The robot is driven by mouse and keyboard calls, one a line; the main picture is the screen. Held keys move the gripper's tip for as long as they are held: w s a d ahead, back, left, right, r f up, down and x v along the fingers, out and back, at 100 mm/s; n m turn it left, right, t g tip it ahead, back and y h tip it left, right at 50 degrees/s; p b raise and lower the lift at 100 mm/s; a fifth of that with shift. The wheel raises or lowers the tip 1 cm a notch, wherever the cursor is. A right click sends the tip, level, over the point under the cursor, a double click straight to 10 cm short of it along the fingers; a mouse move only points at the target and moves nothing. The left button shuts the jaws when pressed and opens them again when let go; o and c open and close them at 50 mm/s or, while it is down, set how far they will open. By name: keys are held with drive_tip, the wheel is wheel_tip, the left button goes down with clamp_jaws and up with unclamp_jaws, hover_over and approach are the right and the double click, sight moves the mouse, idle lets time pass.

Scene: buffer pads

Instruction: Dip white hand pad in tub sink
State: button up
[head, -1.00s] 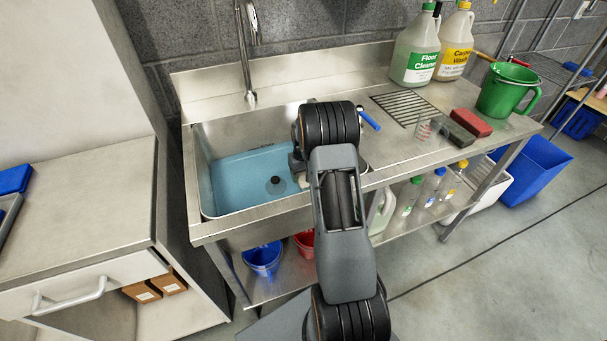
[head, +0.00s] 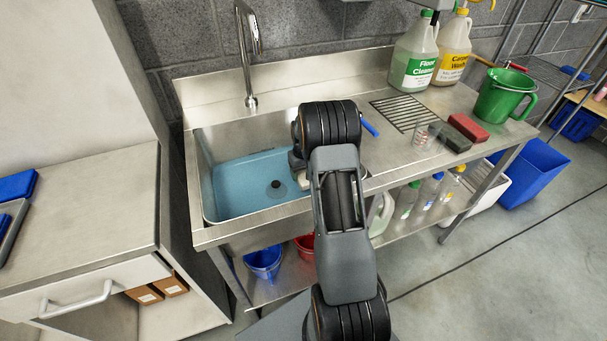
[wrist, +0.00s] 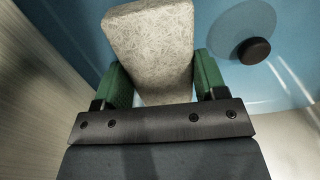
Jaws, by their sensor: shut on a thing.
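The white hand pad (wrist: 150,50) is held between the green fingers of my gripper (wrist: 163,75) in the wrist view. Its far end points out over the blue water of the tub sink. In the head view the tub sink (head: 215,205) holds blue water, with a dark round drain plug (head: 276,188) in it. A small pale part of the pad (head: 305,181) shows beside my arm, at the right side of the basin. My arm hides most of the gripper there. I cannot tell whether the pad touches the water.
A faucet (head: 247,60) rises behind the basin. On the right counter are a clear glass (head: 421,133), a grey pad (head: 453,139), a red pad (head: 468,127), a green bucket (head: 504,97) and two jugs (head: 413,60). A cabinet (head: 80,205) stands left.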

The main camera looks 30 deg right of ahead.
wheel_tip(320, 180, up, 24)
drive_tip(key=p, duration=1.5)
